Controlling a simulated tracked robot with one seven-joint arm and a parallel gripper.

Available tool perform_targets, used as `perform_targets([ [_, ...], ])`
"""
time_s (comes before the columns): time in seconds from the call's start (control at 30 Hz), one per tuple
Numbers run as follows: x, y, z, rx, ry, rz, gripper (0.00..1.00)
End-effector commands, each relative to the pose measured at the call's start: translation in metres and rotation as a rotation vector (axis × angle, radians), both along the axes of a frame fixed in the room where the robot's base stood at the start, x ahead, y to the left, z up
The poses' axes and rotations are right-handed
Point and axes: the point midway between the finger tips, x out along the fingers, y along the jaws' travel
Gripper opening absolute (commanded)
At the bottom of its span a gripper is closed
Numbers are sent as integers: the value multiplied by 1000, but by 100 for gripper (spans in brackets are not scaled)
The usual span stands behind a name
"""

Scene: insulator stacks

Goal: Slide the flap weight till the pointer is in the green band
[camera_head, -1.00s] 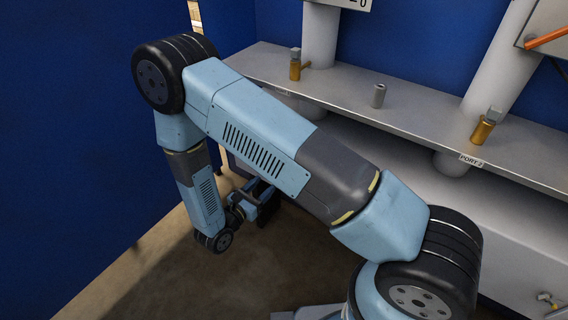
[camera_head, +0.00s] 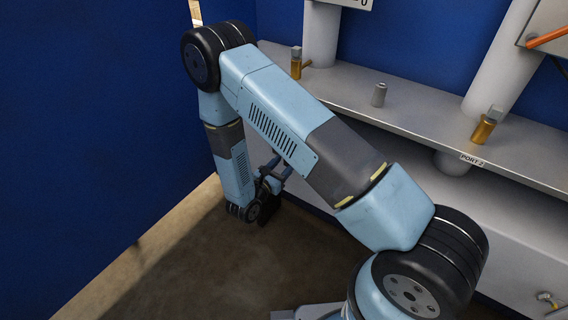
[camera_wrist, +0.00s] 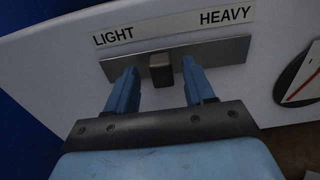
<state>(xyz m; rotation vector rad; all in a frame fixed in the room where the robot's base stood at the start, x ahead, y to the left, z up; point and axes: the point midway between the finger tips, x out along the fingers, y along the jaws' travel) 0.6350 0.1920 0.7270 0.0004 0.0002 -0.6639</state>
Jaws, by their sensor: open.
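In the wrist view the flap weight, a small grey-brown block (camera_wrist: 161,70), sits near the middle of a grey slide plate (camera_wrist: 222,53). A label strip (camera_wrist: 170,27) above it reads LIGHT at left and HEAVY at right. A round dial (camera_wrist: 304,78) with a red pointer is cut off at the right edge; no green band shows in the visible part. In the head view my arm hides the slide.
A grey shelf (camera_head: 420,125) runs along the blue wall, with brass fittings (camera_head: 484,128), a small grey cylinder (camera_head: 379,95) and a PORT 2 label (camera_head: 472,160). A blue wall (camera_head: 90,130) stands at the left. The brown floor (camera_head: 190,265) is open there.

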Motion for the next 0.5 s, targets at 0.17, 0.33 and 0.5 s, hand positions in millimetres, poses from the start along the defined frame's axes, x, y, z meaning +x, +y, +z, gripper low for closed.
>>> perform_targets([
  [0.17, 10, -8, 0, 1, -1, -1, 53],
  [0.33, 13, -10, 0, 0, 0, -1, 53],
  [0.5, 12, -10, 0, 0, 0, -1, 53],
])
